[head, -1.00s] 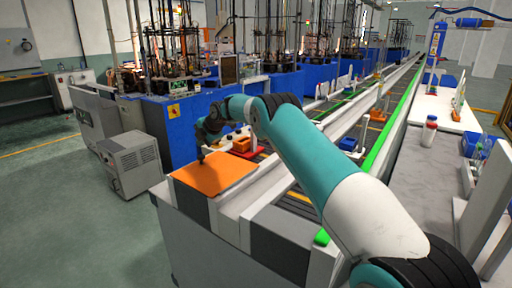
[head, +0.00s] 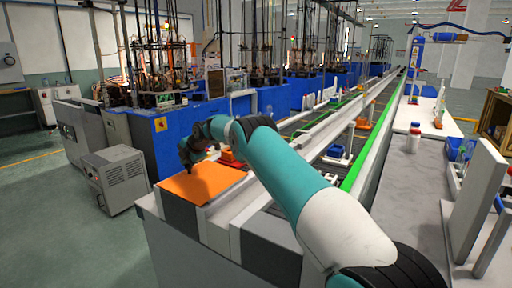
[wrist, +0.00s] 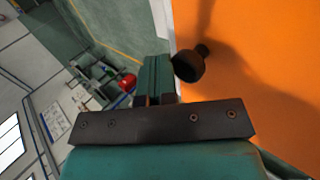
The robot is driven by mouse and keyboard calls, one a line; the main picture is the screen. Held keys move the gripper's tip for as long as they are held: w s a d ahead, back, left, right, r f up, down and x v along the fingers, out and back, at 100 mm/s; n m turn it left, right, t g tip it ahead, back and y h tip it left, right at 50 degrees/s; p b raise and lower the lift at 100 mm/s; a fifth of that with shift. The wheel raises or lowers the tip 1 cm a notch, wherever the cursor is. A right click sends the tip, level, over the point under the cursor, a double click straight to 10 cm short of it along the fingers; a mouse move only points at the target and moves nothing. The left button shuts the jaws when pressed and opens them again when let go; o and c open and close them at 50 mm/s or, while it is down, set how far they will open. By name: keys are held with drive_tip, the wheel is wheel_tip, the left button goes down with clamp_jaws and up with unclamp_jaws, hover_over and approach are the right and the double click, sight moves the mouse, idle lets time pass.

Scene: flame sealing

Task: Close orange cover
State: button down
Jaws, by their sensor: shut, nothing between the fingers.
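The orange cover (head: 204,184) lies flat on top of the grey and white cabinet at the near end of the conveyor line. In the wrist view its orange surface (wrist: 275,75) fills the right side, with shadows across it. A dark round knob (wrist: 192,65) stands on it near its left edge. My gripper (head: 188,170) is over the far left part of the cover in the head view. In the wrist view my gripper (wrist: 157,65) is shut and empty, with its fingers just left of the knob. Whether they touch the knob or the cover cannot be told.
Blue machine housings (head: 178,135) stand behind the cover. A grey wheeled unit (head: 118,180) stands on the floor to the left.

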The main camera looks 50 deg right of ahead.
wheel_tip(320, 180, up, 14)
drive_tip(key=p, duration=0.6)
drive_tip(key=shift+w, duration=0.35)
drive_tip(key=shift+a, duration=0.15)
drive_tip(key=s+a+r+m+g+y, duration=0.1)
drive_tip(key=s+a+r+m, duration=0.1)
drive_tip(key=s+a+r, duration=0.3)
drive_tip(key=s+a+r+m+g+y, duration=0.1)
drive_tip(key=a+r, duration=0.1)
drive_tip(key=a, duration=0.6)
drive_tip(key=s+a+r+m+g, duration=0.2)
drive_tip(key=s+a+r+m, duration=0.1)
drive_tip(key=s+a, duration=0.8)
drive_tip(key=s+a+f+m+g, duration=0.1)
drive_tip(key=s+a+m, duration=0.1)
drive_tip(key=s, duration=1.1)
drive_tip(key=s+a+f+m+g, duration=0.1)
drive_tip(key=s+a+f+m, duration=0.1)
drive_tip(key=s, duration=1.1)
drive_tip(key=s+a+f+m+g, duration=0.1)
drive_tip(key=s+f+m+g, duration=0.1)
drive_tip(key=s, duration=1.1)
drive_tip(key=shift+s+a+f+m+y, duration=0.2)
drive_tip(key=shift+s+a+m+y, duration=0.2)
drive_tip(key=shift+m, duration=0.2)
